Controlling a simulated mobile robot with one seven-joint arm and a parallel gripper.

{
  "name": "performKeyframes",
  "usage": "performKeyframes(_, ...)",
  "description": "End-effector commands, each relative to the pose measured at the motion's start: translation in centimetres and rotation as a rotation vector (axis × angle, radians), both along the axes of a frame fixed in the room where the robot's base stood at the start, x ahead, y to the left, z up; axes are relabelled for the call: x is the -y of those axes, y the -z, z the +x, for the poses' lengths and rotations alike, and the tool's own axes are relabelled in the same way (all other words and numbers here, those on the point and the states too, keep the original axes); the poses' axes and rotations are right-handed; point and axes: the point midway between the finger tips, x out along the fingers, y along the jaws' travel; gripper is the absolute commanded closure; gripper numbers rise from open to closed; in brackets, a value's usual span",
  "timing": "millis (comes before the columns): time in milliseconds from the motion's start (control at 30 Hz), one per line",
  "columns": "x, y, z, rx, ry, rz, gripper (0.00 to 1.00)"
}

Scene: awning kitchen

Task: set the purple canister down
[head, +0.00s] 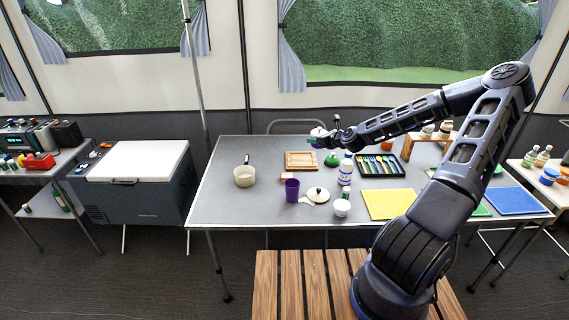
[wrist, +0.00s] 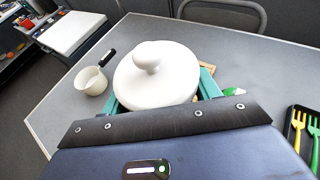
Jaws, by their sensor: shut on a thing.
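My gripper (head: 325,138) is over the back part of the grey table in the head view. In the wrist view its teal fingers (wrist: 160,95) are shut on a white, round-topped thing with a knob (wrist: 155,80), which looks like a lid or a lidded vessel. Its lower part is hidden in the wrist view, and no purple shows on it. In the head view the held white thing (head: 319,131) is small and raised above the table. A purple cup-like canister (head: 292,190) stands upright on the table, apart from my gripper.
The grey table (head: 225,205) has clear room at left.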

Motion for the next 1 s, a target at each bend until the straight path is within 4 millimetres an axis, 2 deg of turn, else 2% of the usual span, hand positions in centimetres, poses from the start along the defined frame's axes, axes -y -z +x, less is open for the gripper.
performKeyframes(167, -0.4, -0.3, 0.0, 0.0, -0.004, 0.0, 0.63)
performKeyframes(333, -3.3, -0.3, -0.3, -0.001, -0.031, 0.002, 0.63)
performKeyframes(667, -13.1, -0.3, -2.1, -0.003, -0.115, 0.006, 0.63)
performKeyframes(1000, -23.1, -0.3, -5.5, -0.005, -0.201, 0.007, 0.63)
